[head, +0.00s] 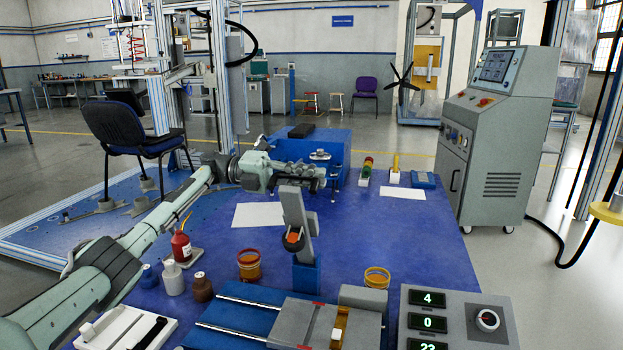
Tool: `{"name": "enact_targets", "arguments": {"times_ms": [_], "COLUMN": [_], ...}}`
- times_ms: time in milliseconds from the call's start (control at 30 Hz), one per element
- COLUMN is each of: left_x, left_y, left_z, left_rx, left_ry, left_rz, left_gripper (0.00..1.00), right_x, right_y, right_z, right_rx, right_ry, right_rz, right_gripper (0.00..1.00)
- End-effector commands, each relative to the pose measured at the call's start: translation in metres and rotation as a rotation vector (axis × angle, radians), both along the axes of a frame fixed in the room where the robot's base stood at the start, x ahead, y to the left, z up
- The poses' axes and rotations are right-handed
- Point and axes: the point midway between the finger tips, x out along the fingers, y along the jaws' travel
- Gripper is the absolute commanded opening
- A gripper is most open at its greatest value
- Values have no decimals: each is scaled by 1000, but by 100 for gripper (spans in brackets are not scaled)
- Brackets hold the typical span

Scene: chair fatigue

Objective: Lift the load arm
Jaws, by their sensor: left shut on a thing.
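A grey bar, which looks like the load arm (299,226), stands steeply tilted in a blue base (306,277) on the blue table. An orange-red part sits low on its front. My right gripper is not in view.
Around the bar are a white sheet (258,215), a red bottle (181,246), an amber jar (249,265) and an amber ring-shaped container (377,278). A display box (455,316) and a slide fixture stand in front. The table's right side is fairly clear.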

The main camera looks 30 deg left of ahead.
Motion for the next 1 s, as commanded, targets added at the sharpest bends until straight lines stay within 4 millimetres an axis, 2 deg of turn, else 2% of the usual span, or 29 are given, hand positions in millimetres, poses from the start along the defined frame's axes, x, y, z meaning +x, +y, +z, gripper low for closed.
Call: {"name": "enact_targets", "arguments": {"times_ms": [167, 200, 333, 667, 767, 1000], "left_x": [0, 0, 0, 0, -2, -12], "left_y": [1, 1, 0, 2, 12, 52], "left_z": [1, 1, 0, 0, 0, 1], "left_rx": [-1, -1, -1, 0, 0, -1], "left_ry": [-1, -1, -1, 0, 1, 0], "left_rz": [1, 1, 0, 1, 3, 4], "left_gripper": [0, 17, 33, 34, 34, 34], "right_x": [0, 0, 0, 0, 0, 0], "right_y": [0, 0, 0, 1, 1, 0], "right_z": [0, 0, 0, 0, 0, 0], "right_rx": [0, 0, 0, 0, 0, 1], "right_ry": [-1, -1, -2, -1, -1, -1], "right_rz": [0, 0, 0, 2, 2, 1], "right_gripper": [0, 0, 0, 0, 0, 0]}}
